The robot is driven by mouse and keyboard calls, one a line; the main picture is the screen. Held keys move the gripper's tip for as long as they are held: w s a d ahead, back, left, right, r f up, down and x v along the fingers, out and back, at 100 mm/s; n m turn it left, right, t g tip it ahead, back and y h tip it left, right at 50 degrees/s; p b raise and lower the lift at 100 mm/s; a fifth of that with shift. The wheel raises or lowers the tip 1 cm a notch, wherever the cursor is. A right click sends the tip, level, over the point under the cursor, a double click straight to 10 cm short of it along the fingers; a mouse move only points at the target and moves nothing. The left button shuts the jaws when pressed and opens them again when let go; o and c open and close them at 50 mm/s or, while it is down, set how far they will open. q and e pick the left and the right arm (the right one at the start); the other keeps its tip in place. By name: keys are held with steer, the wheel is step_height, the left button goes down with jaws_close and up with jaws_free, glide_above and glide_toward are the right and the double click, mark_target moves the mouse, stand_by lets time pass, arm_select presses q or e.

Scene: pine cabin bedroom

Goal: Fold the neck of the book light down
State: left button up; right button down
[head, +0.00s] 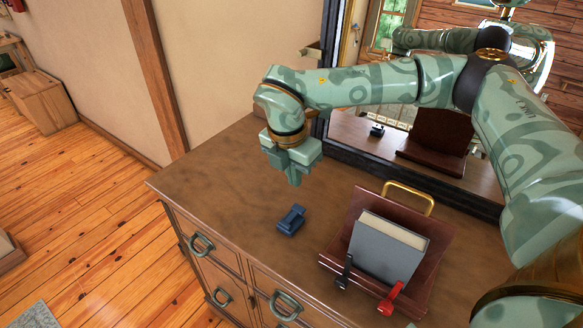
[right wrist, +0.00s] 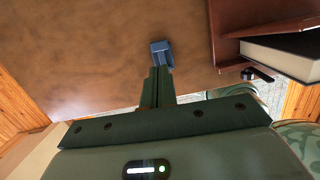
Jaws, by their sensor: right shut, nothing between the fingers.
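The book light (head: 291,219) is a small dark blue clip-like thing on the brown dresser top, left of the book stand. It looks low and compact, and I cannot make out how its neck stands. In the right wrist view the book light (right wrist: 162,53) shows as a blue block just beyond my fingertips. My right gripper (head: 295,180) points down above the dresser, behind the book light in the head view. Its fingers (right wrist: 160,75) are shut with nothing between them. They appear apart from the light. My left gripper is not in view.
A dark red wooden stand (head: 434,232) with a brass handle holds a grey book (head: 386,250), with one black and one red clip in front. A mirror (head: 400,140) stands along the dresser's back. The dresser top (head: 225,180) is clear left of the light.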

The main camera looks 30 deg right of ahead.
mark_target(299, 208)
steer(key=f, duration=0.3)
steer(key=d+f+b, duration=0.1)
steer(key=f, duration=0.5)
steer(key=shift+w+d, duration=0.2)
steer(key=shift+w, duration=0.1)
